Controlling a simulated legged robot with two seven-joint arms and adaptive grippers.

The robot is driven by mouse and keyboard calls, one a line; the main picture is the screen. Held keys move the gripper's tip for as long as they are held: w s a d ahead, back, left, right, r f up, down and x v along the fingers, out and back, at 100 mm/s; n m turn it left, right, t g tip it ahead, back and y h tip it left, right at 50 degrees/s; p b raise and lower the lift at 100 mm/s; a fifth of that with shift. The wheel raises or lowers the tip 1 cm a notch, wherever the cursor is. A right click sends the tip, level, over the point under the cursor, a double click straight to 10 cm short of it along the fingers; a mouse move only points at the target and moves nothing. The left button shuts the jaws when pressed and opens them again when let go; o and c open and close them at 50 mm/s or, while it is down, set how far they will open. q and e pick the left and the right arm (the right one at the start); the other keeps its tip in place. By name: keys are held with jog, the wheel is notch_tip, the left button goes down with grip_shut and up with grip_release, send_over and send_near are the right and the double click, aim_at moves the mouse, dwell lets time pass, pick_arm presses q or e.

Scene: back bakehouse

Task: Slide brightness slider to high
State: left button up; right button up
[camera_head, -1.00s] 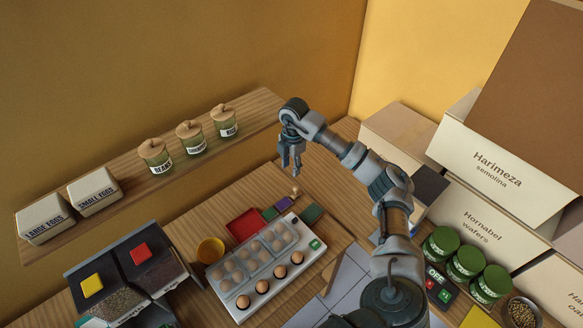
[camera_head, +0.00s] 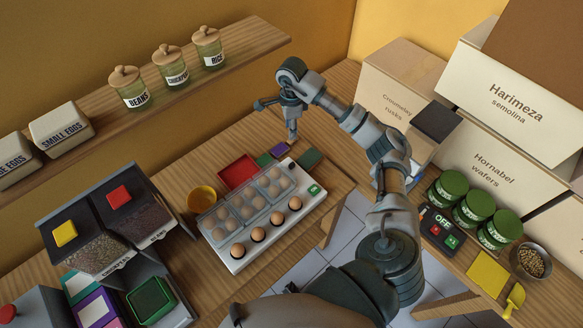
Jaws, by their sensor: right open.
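A white egg lamp box (camera_head: 238,262) lies on the wooden counter with several brown eggs and a clear egg carton on it. A small green display (camera_head: 314,190) is at its right end. My right gripper (camera_head: 277,122) is spread open and empty, behind the far right end of the box. One finger points left and the other points down towards the knob, apparently apart from it. My left gripper is out of view.
Dispensers (camera_head: 130,225) stand at left, a jar shelf (camera_head: 215,67) behind. Green tins (camera_head: 474,207), an OFF panel (camera_head: 440,230) and boxes (camera_head: 505,165) are at right.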

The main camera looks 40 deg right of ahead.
aim_at(292, 163)
notch_tip(292, 163, down, 20)
jog(key=n, duration=0.6)
jog(key=shift+s+r, duration=0.15)
jog(key=shift+r, duration=0.05)
